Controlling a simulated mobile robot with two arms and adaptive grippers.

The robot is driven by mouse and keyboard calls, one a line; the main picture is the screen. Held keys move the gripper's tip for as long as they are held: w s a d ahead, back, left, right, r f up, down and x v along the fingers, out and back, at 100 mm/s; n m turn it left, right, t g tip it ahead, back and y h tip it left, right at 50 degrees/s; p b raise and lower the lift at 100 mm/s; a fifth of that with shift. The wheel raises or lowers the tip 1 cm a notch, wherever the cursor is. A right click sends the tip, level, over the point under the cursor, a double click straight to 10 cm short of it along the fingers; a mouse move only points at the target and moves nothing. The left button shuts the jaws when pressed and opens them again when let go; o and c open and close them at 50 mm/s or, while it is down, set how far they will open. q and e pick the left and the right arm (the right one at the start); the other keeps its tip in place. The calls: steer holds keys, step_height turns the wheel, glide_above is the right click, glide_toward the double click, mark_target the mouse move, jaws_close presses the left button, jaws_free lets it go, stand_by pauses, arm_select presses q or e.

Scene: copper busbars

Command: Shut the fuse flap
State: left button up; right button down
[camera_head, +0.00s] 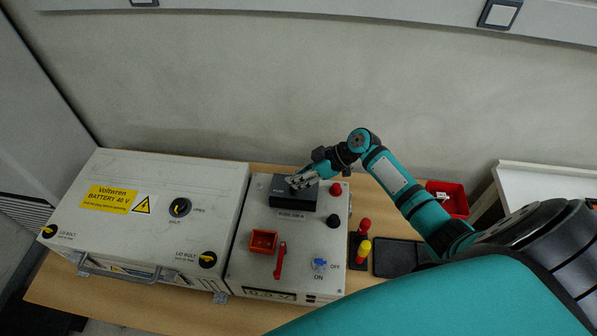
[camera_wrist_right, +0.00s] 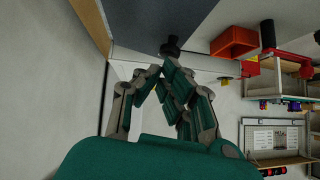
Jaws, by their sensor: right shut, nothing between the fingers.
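The fuse housing with its black flap (camera_head: 284,198) is at the back of the grey panel box, above a small printed label. It looks like a low dark block, with the flap seeming to lie down over it; part of its top is hidden by my gripper. My right gripper (camera_head: 301,181) is shut and empty, its fingertips at the top of the flap; I cannot tell whether they touch. In the right wrist view the closed fingers (camera_wrist_right: 168,82) point toward a dark surface with a black knob (camera_wrist_right: 172,46). My left gripper is not in view.
The panel (camera_head: 246,218) carries a red knob (camera_head: 336,188), a black knob (camera_head: 333,221), an orange-red box (camera_head: 263,242), a red lever (camera_head: 281,262) and a blue switch (camera_head: 320,265). The battery case (camera_head: 150,225) stands left. A red bin (camera_head: 455,199) and black tray (camera_head: 395,258) are right.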

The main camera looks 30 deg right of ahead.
steer(key=shift+s+a+f+n+t+h+b, duration=0.15)
steer(key=shift+s+f+t+b, duration=0.05)
steer(key=shift+f+b, duration=0.2)
steer(key=shift+s+a+f+n+t+h+b, duration=0.1)
steer(key=shift+s+f+n+t+h+b, duration=0.1)
steer(key=shift+f+b, duration=0.15)
steer(key=shift+s+a+f+n+t+b, duration=0.1)
steer(key=shift+s+a+n+t+b, duration=0.15)
steer(key=shift+b, duration=0.25)
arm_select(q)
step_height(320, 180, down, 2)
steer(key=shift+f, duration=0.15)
